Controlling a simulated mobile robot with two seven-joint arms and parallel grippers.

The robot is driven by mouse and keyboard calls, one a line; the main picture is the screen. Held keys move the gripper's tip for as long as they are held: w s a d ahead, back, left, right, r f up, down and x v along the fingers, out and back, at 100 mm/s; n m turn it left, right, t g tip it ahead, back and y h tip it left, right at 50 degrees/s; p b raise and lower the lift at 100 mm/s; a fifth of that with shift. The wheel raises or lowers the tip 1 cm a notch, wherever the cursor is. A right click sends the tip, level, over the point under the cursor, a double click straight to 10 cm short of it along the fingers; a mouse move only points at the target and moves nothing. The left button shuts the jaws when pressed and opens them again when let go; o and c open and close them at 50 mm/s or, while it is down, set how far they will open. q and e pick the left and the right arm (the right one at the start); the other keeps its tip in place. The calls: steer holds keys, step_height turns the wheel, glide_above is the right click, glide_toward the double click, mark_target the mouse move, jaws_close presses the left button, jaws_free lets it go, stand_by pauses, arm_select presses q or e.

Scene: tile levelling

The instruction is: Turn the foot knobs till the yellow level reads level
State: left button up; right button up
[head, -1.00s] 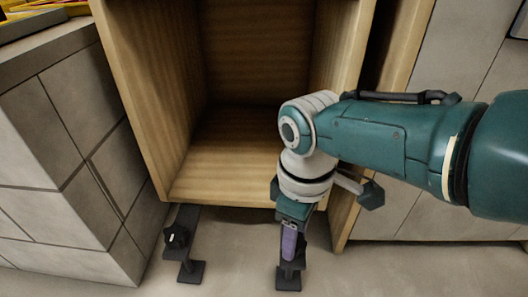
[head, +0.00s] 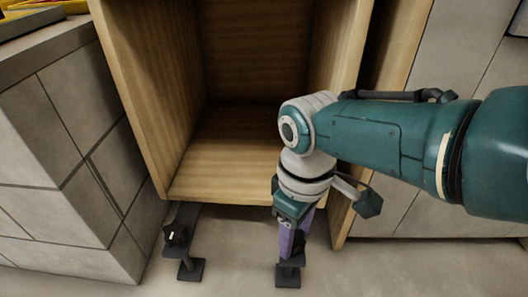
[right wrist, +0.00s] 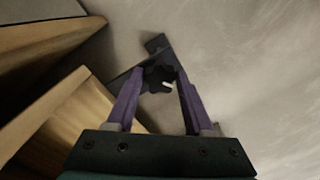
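The left foot knob (head: 176,235) is dark with a pale mark and sits on a bracket below the open cabinet's front left. The right foot knob (right wrist: 160,78) is dark with a pale mark in the right wrist view; in the head view my gripper mostly covers it. My right gripper (right wrist: 161,74) points down over the right foot, its purple fingers on both sides of the knob, seemingly touching it. It also shows in the head view (head: 292,254). My left gripper is out of view. I cannot make out the yellow level.
The wooden cabinet (head: 225,180) stands open and empty above the feet. A grey tiled block (head: 75,130) stands close on the left, with a cut-off yellow thing (head: 60,8) on top. Grey panels (head: 400,215) are on the right. The floor (head: 230,255) between the feet is clear.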

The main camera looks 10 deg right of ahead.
mark_target(295, 238)
steer(key=o, duration=0.3)
steer(key=shift+r, duration=0.1)
step_height(295, 238, up, 10)
steer(key=p, duration=0.9)
steer(key=shift+w+p, duration=0.1)
steer(key=shift+p, duration=0.25)
